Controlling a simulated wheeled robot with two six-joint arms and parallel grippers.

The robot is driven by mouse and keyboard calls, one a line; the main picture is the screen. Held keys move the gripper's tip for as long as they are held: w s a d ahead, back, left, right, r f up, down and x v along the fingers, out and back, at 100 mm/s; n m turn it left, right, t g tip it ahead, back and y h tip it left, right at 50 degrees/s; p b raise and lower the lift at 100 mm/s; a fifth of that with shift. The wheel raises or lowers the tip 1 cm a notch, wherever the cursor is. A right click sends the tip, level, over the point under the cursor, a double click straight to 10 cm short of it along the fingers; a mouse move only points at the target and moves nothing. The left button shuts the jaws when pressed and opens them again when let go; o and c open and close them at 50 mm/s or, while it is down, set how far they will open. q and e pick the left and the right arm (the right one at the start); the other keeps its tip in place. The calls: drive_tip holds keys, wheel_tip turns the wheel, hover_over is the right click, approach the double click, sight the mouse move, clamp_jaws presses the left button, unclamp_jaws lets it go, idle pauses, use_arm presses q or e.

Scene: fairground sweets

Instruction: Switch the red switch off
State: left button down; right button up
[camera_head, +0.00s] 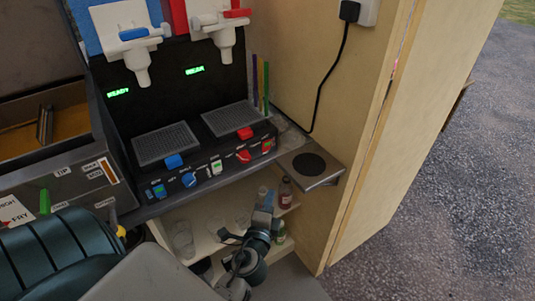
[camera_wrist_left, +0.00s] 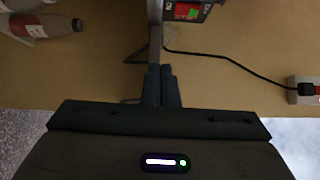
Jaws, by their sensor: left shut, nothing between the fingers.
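The red switch (camera_head: 267,145) sits at the right end of the control row on the black drinks machine's front. In the left wrist view it shows at the top edge as a red and green rocker (camera_wrist_left: 187,11), partly cut off. Whether it is on or off I cannot tell. My left gripper (camera_head: 264,204) is below the counter edge, in front of the lower shelves, apart from the switch. Its fingers (camera_wrist_left: 159,72) are together and empty in the left wrist view. My right gripper is not seen.
A red knob (camera_head: 243,156) and a blue knob (camera_head: 189,179) share the panel. A small side shelf (camera_head: 325,178) juts out on the right. Bottles, including a red one (camera_head: 285,192), and glasses (camera_head: 182,240) stand below. A cable (camera_head: 327,90) hangs along the wooden wall.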

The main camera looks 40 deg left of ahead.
use_arm(q)
drive_tip(key=shift+t+y, duration=0.4)
drive_tip(key=r, duration=0.4)
drive_tip(key=shift+s+a, duration=0.2)
drive_tip(key=shift+s, duration=0.05)
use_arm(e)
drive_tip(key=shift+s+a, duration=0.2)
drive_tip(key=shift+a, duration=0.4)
